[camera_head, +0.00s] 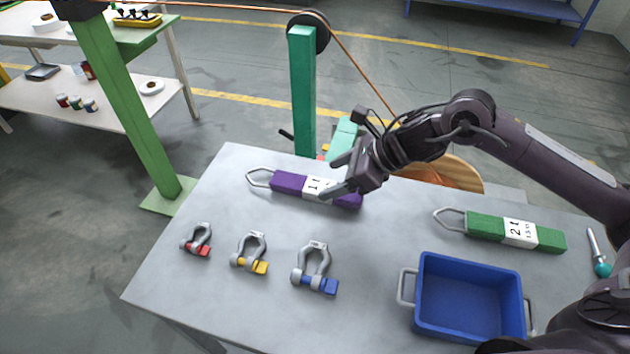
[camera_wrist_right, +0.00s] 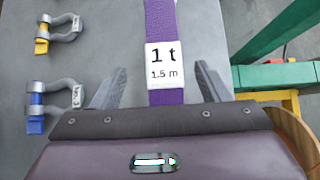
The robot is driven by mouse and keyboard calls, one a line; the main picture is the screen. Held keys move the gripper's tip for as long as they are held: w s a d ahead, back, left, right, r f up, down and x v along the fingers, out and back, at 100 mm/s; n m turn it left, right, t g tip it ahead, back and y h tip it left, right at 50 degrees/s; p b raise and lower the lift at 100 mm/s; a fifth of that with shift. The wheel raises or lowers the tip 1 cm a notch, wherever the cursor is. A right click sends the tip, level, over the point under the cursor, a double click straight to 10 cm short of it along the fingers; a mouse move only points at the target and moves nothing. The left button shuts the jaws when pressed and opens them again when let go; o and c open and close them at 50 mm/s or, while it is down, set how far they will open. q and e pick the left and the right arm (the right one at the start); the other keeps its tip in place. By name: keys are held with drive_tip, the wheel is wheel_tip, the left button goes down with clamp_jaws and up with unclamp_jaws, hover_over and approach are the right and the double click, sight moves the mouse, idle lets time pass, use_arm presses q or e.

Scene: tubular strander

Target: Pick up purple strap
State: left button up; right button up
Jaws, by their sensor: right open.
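The purple strap (camera_head: 290,183) lies folded on the grey table near its far edge, with a metal-grey loop at its left end and a white label. In the right wrist view the purple strap (camera_wrist_right: 161,20) runs between the two fingers, and its label reads 1 t, 1.5 m. My right gripper (camera_head: 335,176) is open above the strap's right part; it also shows in the right wrist view (camera_wrist_right: 160,85), with a finger on each side of the strap. I cannot tell the exact height of the fingers over the strap. My left gripper is not in view.
A green strap (camera_head: 486,228) and a blue crate (camera_head: 418,300) are on the right of the table (camera_head: 215,300). A teal post (camera_head: 303,90) rises behind the table.

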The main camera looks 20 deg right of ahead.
sight(317, 185)
drive_tip(key=p+x, duration=0.1)
drive_tip(key=x, duration=0.4)
drive_tip(key=shift+w+d, duration=0.1)
drive_tip(key=shift+d, duration=0.15)
drive_tip(key=shift+w+a+f, duration=0.1)
drive_tip(key=shift+a+f, duration=0.1)
drive_tip(key=shift+f, duration=0.1)
drive_tip(key=c, duration=1.3)
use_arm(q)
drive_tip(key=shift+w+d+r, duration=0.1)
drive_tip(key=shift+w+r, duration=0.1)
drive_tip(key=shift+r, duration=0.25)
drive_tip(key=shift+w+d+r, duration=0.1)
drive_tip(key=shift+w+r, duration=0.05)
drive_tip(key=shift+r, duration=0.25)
use_arm(e)
drive_tip(key=shift+r, duration=0.2)
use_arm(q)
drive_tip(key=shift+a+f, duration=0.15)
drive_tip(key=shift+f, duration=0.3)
use_arm(e)
wheel_tip(317, 185, up, 20)
